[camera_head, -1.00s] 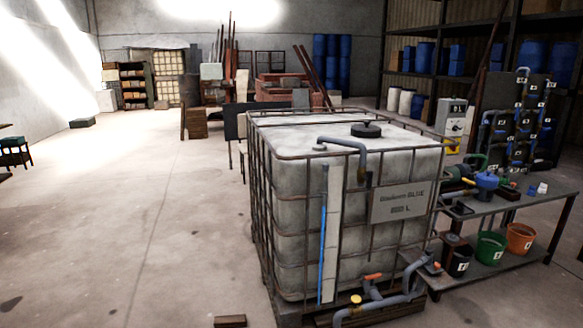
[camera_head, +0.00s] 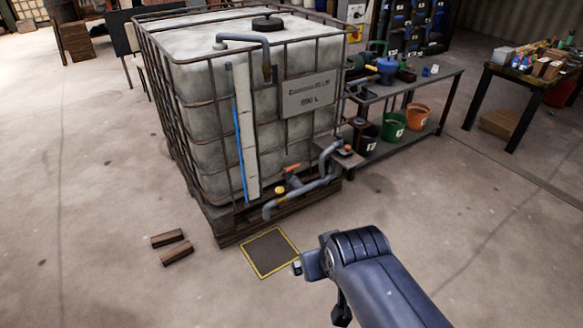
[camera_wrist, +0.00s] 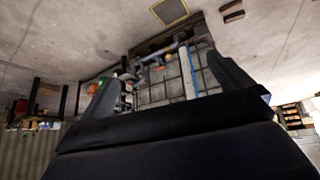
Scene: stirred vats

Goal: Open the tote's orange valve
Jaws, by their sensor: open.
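The white caged tote (camera_head: 215,130) stands on a pallet in the head view, upper left of centre. Its orange valve handle (camera_head: 292,169) sits on the grey pipework low on the front face. A yellow cap (camera_head: 279,190) is just below it to the left. In the wrist view the tote (camera_wrist: 150,95) appears upside down beyond my gripper (camera_wrist: 168,75), whose two dark fingers are spread wide with nothing between them. My arm is at the lower right of the head view, apart from the valve.
A yellow-edged dark floor square (camera_head: 270,252) lies before the pallet. Two brown blocks (camera_head: 172,246) lie on the floor to its left. A bench (camera_head: 440,80) with buckets stands right of the tote.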

